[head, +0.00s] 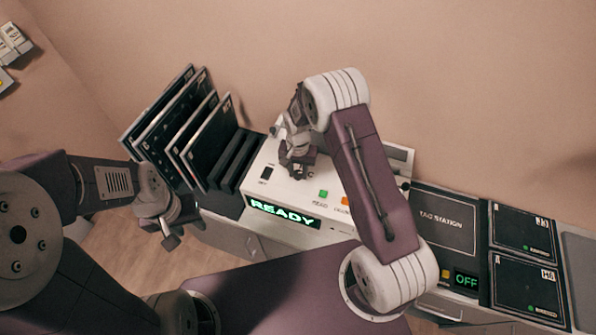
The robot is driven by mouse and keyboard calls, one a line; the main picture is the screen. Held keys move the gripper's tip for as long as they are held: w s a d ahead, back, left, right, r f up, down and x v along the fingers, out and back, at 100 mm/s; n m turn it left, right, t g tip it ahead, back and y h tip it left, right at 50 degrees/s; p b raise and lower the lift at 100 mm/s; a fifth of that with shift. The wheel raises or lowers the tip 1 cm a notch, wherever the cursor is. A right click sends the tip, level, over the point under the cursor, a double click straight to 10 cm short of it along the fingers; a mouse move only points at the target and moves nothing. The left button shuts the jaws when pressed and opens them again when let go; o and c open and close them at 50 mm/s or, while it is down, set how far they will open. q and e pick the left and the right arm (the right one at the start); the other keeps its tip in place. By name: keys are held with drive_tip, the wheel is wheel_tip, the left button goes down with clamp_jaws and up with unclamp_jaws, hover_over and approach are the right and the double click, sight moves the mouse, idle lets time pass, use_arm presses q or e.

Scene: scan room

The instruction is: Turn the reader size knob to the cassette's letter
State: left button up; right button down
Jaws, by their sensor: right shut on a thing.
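The reader (262,180) is a white box on the counter with a green lit READY display (284,213). My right gripper (297,170) reaches down onto its top panel and is shut on the size knob. The gripper hides the knob, so its pointer and letters cannot be read. My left gripper (184,235) hangs in front of the counter at the left, empty, its fingers apart. Dark cassettes (208,135) stand tilted in a rack left of the reader. Two more flat dark cassettes (527,285) lie at the right; their small letters are hard to read.
A green button (323,193) and an orange one sit on the reader's front, partly by my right arm. The dark tag station (447,222) with a green OFF display (467,281) is on the right. The wall closes the back.

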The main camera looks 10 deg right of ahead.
drive_tip(key=n+b, duration=0.1)
drive_tip(key=n, duration=0.4)
drive_tip(key=shift+w+n, duration=0.1)
drive_tip(key=shift+n, duration=0.3)
drive_tip(key=n+b, duration=0.1)
drive_tip(key=n, duration=0.4)
drive_tip(key=shift+d, duration=0.1)
drive_tip(key=n, duration=0.6)
drive_tip(key=shift+w+r+n+b, duration=0.1)
drive_tip(key=shift+n+b, duration=0.2)
drive_tip(key=shift+n, duration=0.1)
drive_tip(key=n, duration=0.5)
drive_tip(key=shift+w, duration=0.1)
drive_tip(key=shift+n, duration=0.4)
drive_tip(key=c, duration=1.2)
unclamp_jaws()
drive_tip(key=shift+o, duration=0.7)
